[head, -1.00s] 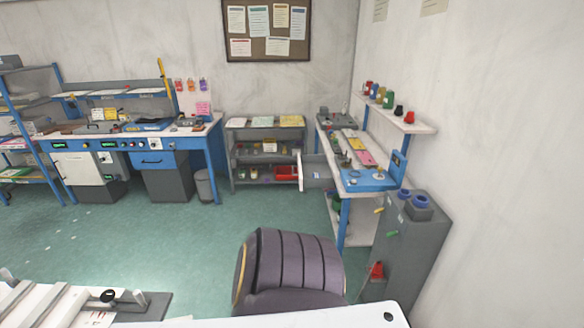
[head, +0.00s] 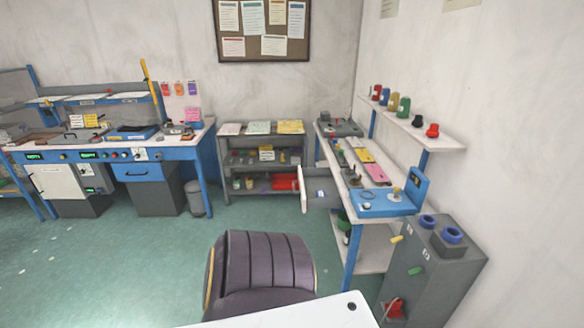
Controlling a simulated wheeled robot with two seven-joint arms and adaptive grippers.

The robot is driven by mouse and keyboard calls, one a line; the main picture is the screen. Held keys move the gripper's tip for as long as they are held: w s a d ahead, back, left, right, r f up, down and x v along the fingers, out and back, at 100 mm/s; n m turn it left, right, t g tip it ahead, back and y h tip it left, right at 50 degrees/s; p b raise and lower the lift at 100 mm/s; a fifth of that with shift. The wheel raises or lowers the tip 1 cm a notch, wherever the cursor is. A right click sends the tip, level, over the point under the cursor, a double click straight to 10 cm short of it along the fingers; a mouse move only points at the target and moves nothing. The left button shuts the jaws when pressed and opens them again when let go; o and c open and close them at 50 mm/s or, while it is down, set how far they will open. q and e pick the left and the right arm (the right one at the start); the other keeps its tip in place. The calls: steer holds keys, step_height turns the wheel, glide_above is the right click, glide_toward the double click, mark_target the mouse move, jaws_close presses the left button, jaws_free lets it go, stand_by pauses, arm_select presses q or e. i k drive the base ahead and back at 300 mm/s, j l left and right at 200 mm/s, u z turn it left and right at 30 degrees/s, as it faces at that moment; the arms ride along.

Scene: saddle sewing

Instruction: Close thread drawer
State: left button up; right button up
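The thread drawer (head: 320,192) is most likely the grey drawer with a white front that sticks out to the left from under the right-hand workbench (head: 370,205). It stands open, and a small blue-white item shows inside it. Spools of thread (head: 404,107) in several colours stand on the wall shelf above this bench. Neither of my grippers is in view.
A dark padded saddle form (head: 262,268) and a white table top (head: 290,312) are in the near foreground. A grey cabinet (head: 430,275) stands at the right. A low shelf unit (head: 232,158) is behind the drawer. Green floor (head: 130,270) is clear at the left.

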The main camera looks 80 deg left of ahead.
mark_target(311, 180)
steer(key=j+u, duration=0.25)
steer(key=j, duration=0.3)
steer(key=i+j+u, duration=0.25)
steer(key=j, duration=0.3)
steer(key=j+u, duration=0.6)
steer(key=u, duration=0.25)
steer(key=k+j+u, duration=0.1)
steer(key=u, duration=0.7)
steer(key=i+j, duration=0.15)
